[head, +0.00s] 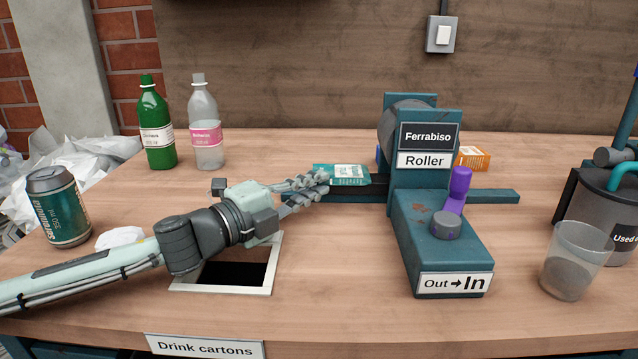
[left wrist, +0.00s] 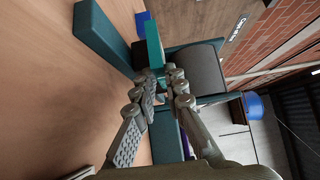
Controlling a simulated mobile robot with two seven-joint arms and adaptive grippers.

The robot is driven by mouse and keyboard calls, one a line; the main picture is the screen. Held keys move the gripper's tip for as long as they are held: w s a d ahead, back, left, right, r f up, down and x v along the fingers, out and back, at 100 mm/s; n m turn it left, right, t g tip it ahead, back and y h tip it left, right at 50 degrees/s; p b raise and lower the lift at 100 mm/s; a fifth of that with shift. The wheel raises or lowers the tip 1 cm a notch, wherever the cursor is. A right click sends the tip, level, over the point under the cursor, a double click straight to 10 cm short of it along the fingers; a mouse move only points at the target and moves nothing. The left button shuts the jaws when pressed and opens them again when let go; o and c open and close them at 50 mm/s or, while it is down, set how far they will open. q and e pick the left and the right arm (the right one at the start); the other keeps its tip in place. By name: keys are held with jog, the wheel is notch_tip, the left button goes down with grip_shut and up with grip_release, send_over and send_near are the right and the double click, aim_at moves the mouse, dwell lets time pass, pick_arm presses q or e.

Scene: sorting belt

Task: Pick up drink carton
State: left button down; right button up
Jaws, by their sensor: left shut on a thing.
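The drink carton (head: 343,173) is teal with a white label and lies flat at the left end of the roller machine's teal bed (head: 375,191). My left gripper (head: 318,187) reaches in from the left and is shut on the carton's near-left end. In the left wrist view, my left fingers (left wrist: 163,85) close on the teal carton (left wrist: 155,45), seen end-on. Whether the carton touches the bed or is just above it, I cannot tell. My right gripper is not in view.
The roller machine (head: 445,247) has a purple lever (head: 459,183). A square hole with a white frame (head: 180,290) lies under my left arm. Green (head: 157,128) and clear (head: 206,135) bottles, a can (head: 57,207), an orange box (head: 473,158) and a cup (head: 575,262) stand around.

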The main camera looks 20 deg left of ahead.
pick_arm(q)
notch_tip(320, 180, up, 3)
jog(key=p, duration=0.2)
jog(key=shift+f+p, duration=0.15)
jog(key=shift+p, duration=0.25)
jog(key=shift+s+a+f+b, duration=0.1)
jog(key=shift+f+b, duration=0.05)
jog(key=shift+b, duration=0.15)
jog(key=b+v, duration=0.2)
jog(key=b, duration=0.1)
jog(key=r+b+v, duration=0.1)
jog(key=b+v, duration=0.2)
jog(key=shift+s+r, duration=0.1)
jog(key=shift+s, duration=0.15)
jog(key=s+a+r+b, duration=0.4)
jog(key=s+b, duration=0.3)
jog(key=b, duration=0.6)
dwell(0.4)
